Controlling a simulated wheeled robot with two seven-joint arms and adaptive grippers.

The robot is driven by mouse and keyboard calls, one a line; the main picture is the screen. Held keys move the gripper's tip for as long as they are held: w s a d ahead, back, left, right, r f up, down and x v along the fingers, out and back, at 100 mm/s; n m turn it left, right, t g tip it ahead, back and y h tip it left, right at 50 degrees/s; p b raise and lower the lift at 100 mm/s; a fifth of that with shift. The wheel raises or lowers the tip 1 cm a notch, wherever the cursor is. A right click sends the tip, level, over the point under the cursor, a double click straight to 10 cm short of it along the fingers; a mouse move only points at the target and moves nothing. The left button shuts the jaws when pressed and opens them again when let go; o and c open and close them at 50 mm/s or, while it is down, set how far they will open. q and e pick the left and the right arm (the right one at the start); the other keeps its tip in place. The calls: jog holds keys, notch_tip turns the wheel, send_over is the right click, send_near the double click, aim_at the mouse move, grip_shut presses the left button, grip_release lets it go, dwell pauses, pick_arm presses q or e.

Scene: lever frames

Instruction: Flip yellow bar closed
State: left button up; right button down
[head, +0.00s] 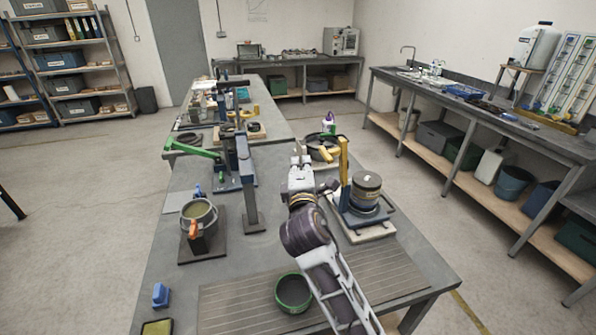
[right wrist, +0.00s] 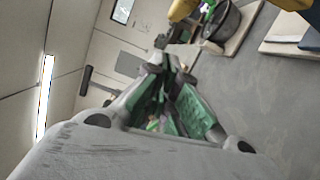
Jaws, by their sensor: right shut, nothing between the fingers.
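A yellow bar (head: 344,160) stands upright on a blue-grey lever frame (head: 372,216), just left of a dark canister (head: 366,190) on the right side of the table. My right gripper (head: 300,162) is to the left of the yellow bar, apart from it, pointing away toward the far end of the table. It is shut and empty. The right wrist view shows its fingers (right wrist: 172,62) with green inner pads. A yellow part (right wrist: 183,9) and a dark pot (right wrist: 226,22) show at the top there; I cannot tell whether that part is the bar. My left gripper is not in view.
A dark pan (head: 318,143) with a yellow handle is beyond the bar. A grey upright post (head: 249,185) and a green lever (head: 195,147) stand to the left. A pot with an orange handle (head: 192,229) and a green bowl (head: 293,292) are nearer.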

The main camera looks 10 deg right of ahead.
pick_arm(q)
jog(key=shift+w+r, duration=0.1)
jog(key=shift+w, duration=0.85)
pick_arm(e)
jog(key=d, duration=0.3)
jog(key=shift+d+r, duration=0.1)
jog(key=shift+r, duration=0.1)
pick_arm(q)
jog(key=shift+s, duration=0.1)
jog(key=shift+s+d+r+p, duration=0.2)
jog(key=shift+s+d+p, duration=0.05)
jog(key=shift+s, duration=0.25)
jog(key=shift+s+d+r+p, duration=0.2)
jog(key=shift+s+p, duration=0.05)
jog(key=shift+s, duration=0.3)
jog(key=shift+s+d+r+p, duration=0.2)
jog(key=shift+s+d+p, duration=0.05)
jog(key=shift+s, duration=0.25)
pick_arm(e)
jog(key=shift+d+r+m, duration=0.35)
jog(key=shift+r+m, duration=0.05)
jog(key=shift+r, duration=0.1)
